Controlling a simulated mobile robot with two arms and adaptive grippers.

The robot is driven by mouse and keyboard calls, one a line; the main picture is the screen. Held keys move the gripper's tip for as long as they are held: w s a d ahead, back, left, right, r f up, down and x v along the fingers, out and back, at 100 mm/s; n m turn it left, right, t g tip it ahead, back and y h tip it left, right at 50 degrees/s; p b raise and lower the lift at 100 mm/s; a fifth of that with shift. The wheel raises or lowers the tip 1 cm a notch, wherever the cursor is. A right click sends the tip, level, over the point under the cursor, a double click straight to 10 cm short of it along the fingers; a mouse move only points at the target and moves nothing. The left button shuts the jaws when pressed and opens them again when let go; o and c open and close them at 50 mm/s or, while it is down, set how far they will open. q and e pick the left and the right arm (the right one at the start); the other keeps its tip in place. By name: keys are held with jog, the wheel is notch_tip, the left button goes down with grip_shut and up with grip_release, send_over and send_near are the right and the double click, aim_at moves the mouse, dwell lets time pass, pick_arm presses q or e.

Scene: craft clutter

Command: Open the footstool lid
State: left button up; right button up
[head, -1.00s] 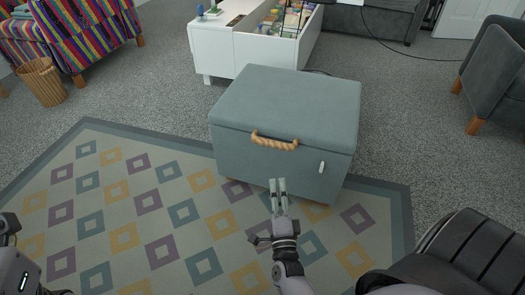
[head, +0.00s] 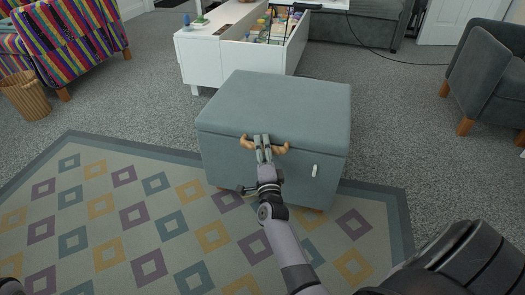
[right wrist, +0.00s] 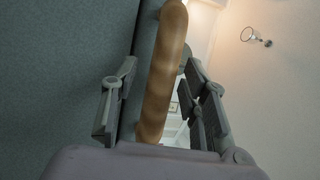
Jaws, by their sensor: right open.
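The footstool (head: 225,155) is a blue-grey upholstered box in the middle of the head view. Its lid (head: 280,100) lies flat and closed on top. In the right wrist view, the handle (right wrist: 163,75) runs between the two open fingers (right wrist: 160,105), with space on both sides. The left gripper cannot be made out; only a bit of my left arm shows at the lower left corner.
A patterned rug (head: 110,215) lies in front of the footstool. A white cabinet (head: 205,60) with an open, filled compartment stands behind it. A grey armchair (head: 490,75) is at right, and a striped armchair (head: 75,40) and wicker basket (head: 28,97) are at left.

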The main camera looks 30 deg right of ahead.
jog(key=shift+w, duration=0.1)
jog(key=shift+c, duration=0.2)
grip_shut()
dwell(0.4)
dwell(0.3)
